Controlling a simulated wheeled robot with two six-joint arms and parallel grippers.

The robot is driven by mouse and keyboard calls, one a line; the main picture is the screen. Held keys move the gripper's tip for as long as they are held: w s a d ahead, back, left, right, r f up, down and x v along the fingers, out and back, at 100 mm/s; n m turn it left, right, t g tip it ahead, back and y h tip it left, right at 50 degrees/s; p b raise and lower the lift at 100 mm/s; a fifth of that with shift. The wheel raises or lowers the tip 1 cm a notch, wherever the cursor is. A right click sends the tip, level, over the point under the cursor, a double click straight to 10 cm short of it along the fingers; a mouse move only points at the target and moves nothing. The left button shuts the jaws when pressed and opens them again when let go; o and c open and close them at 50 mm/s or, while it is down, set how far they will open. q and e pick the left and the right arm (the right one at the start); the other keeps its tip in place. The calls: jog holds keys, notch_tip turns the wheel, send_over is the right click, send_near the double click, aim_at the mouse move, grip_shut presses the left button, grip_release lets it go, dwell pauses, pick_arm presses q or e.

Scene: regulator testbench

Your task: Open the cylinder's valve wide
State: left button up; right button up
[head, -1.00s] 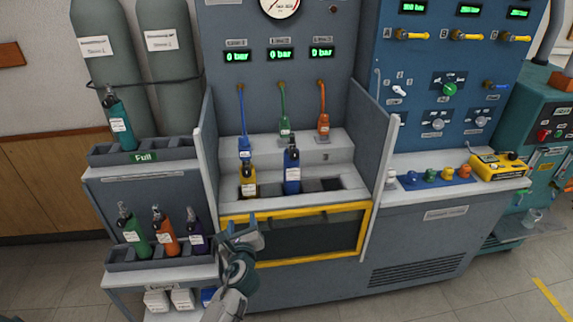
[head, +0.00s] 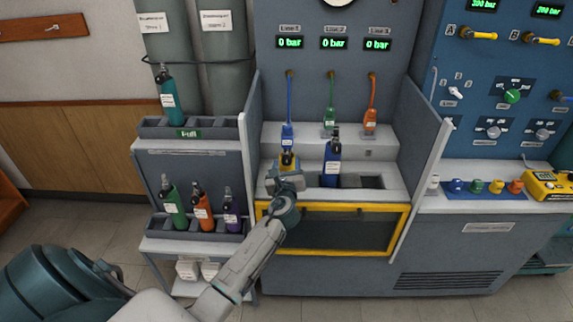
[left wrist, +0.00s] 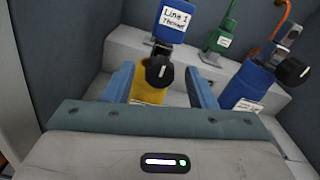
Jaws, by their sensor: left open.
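The yellow cylinder (head: 287,157) stands in the left slot of the bench trough, partly hidden by my left gripper (head: 286,178). In the left wrist view, its black round valve knob (left wrist: 160,70) with a white mark faces me, above the yellow body (left wrist: 149,84). My left gripper (left wrist: 160,76) is open, with one blue finger on each side of the cylinder's upper part and no clear contact. A blue connector labelled Line 1 (left wrist: 170,22) appears just above the knob; I cannot tell whether it is joined to the cylinder. My right gripper is out of view.
A blue cylinder (head: 332,170) with a black knob stands close on the right. Green (head: 329,116) and orange (head: 370,120) connectors hang behind. Grey side panels (head: 249,130) flank the bench. A rack (head: 165,230) of cylinders stands left. The line displays (head: 333,43) read 0 bar.

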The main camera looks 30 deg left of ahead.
pick_arm(q)
jog(key=c, duration=1)
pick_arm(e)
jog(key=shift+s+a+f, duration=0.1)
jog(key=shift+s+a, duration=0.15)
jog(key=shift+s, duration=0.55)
